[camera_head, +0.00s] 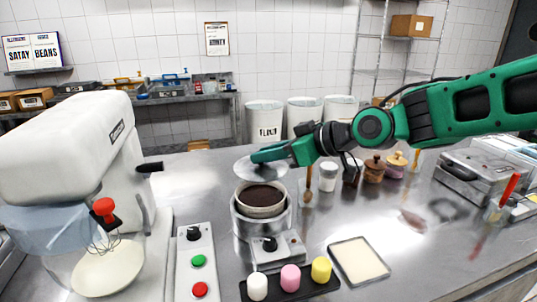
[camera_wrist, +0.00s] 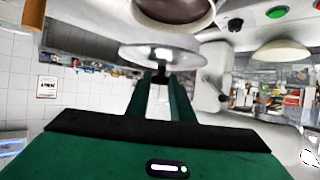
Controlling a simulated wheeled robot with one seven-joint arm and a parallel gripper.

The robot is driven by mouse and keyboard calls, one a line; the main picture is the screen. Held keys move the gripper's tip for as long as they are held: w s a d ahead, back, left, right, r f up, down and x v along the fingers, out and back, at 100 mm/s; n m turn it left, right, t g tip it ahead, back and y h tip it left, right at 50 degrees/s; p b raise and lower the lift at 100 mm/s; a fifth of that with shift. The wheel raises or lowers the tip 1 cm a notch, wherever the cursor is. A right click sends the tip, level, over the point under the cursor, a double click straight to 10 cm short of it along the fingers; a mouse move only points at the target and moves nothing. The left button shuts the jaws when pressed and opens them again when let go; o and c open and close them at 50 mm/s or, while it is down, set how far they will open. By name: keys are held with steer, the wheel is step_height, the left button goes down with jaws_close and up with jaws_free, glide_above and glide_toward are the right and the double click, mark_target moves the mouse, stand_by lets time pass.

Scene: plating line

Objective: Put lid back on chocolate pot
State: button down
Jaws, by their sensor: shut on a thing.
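The chocolate pot (camera_head: 261,210) is a pale round bowl of dark brown chocolate, set in a metal warmer with a control knob. It stands uncovered on the steel counter. My gripper (camera_head: 262,156) is shut on the round grey metal lid (camera_head: 243,168), just behind the pot and a little left of its middle in the head view. The wrist view shows the lid (camera_wrist: 160,56) at the fingertips (camera_wrist: 163,78), with the pot (camera_wrist: 172,12) beyond it at the top. The lid is apart from the pot, and the fingers hide part of its grip.
A white stand mixer (camera_head: 75,165) stands at left. A button panel (camera_head: 197,262) and a black tray (camera_head: 292,288) with coloured pieces lie in front. A cream-filled square tray (camera_head: 358,262) is front right. Several jars (camera_head: 374,169) stand behind, right of the pot.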

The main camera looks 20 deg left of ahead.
steer(key=shift+f, duration=0.1)
steer(key=shift+s+f, duration=0.1)
steer(key=shift+f, duration=2.95)
steer(key=shift+f, duration=0.15)
stand_by(0.4)
steer(key=c, duration=1)
jaws_free()
steer(key=shift+r, duration=3.5)
